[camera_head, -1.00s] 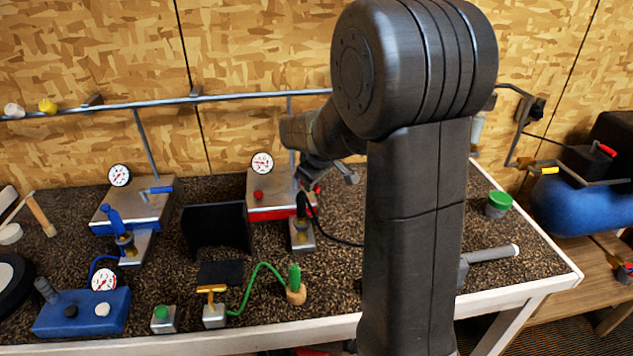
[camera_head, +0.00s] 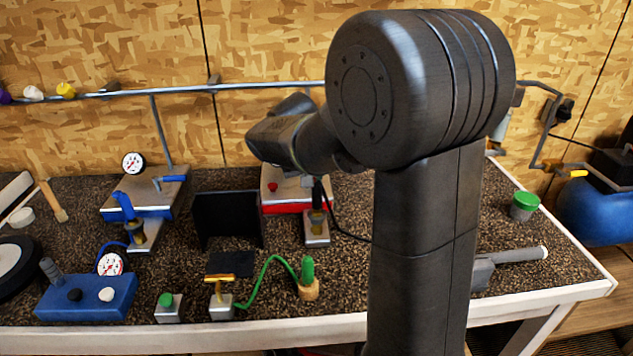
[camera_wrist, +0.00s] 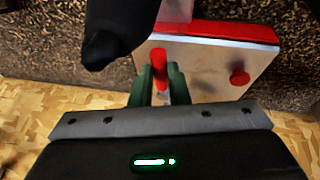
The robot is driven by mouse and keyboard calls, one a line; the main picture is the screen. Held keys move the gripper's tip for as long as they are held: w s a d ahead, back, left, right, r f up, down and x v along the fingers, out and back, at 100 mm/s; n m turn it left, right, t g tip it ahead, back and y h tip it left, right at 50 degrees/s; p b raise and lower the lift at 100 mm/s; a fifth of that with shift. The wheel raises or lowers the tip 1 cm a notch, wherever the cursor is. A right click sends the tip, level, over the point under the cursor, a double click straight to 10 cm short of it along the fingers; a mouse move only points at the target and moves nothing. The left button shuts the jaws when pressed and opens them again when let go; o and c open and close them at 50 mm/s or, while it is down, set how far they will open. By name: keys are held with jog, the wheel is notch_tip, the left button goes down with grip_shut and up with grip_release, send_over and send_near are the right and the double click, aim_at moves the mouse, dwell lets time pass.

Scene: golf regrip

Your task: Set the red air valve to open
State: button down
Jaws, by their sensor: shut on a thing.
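The red air station, a metal plate on a red base (camera_head: 288,208), sits at the back of the bench, partly hidden by my arm in the head view. In the wrist view its plate (camera_wrist: 206,62) has a red lever (camera_wrist: 160,63), the air valve handle, and a separate red round knob (camera_wrist: 240,77). My gripper (camera_wrist: 162,85) has its two green fingers closed on either side of the red lever. The head view hides my fingers and the lever behind my arm. The valve's setting cannot be read clearly.
A dark upright panel (camera_head: 228,219) stands left of the red station. A blue station (camera_head: 130,212) with a gauge is further left. A metal pipe (camera_head: 250,87) runs along the wall. A green-lidded jar (camera_head: 524,206) stands at the right.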

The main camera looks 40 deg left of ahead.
jog(key=shift+a+m, duration=0.15)
jog(key=shift+m, duration=0.15)
jog(key=c, duration=1.4)
grip_release()
jog(key=shift+s, duration=0.1)
jog(key=v, duration=1.4)
jog(key=shift+a, duration=0.15)
jog(key=shift+f, duration=0.2)
jog(key=x, duration=1.3)
jog(key=shift+w+f, duration=0.25)
